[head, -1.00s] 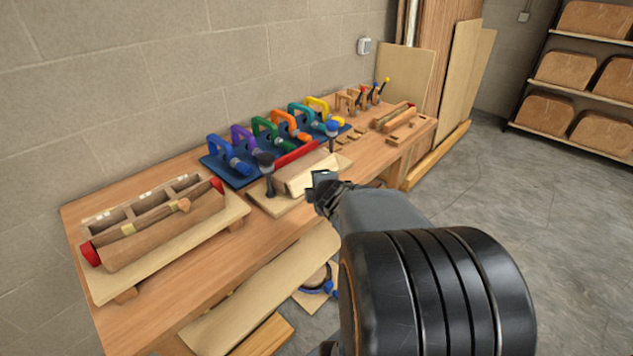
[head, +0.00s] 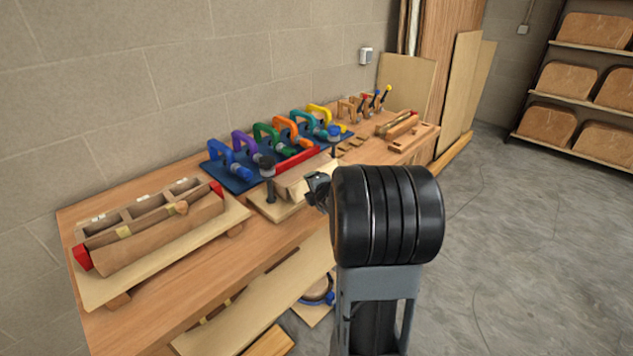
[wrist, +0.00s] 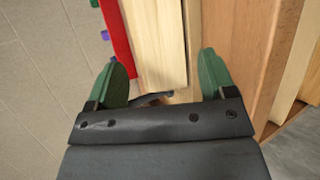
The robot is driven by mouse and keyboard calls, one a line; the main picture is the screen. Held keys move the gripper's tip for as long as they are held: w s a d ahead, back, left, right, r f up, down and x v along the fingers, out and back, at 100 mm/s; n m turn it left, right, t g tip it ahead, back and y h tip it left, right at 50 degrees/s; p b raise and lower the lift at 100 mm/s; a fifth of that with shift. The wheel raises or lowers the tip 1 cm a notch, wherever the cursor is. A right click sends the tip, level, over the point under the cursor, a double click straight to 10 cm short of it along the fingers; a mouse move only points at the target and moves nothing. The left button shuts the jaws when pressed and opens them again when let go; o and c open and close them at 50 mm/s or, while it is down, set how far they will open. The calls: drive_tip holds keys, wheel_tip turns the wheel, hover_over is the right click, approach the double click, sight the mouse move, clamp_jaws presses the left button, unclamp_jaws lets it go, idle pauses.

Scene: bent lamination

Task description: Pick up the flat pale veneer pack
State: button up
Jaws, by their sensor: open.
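The flat pale veneer pack (head: 322,172) lies on a board at the middle of the workbench, partly hidden behind my gripper (head: 318,188) in the head view. In the wrist view the pale pack (wrist: 157,40) runs away lengthwise, its near end between the lines of my two green fingers. My gripper (wrist: 165,62) is open and empty, with one finger on each side of the pack's near end. I cannot tell how high the fingers are above it.
A red bar (head: 297,160) lies along the pack's left side, with dark-knobbed clamps (head: 268,168) close by. A wooden form assembly (head: 150,225) fills the bench's left end. Bare bench (head: 180,300) shows at the front.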

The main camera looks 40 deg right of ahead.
drive_tip(key=shift+x, duration=2.25)
drive_tip(key=shift+r, duration=0.1)
drive_tip(key=shift+c, duration=0.2)
drive_tip(key=c, duration=0.6)
drive_tip(key=shift+c, duration=0.4)
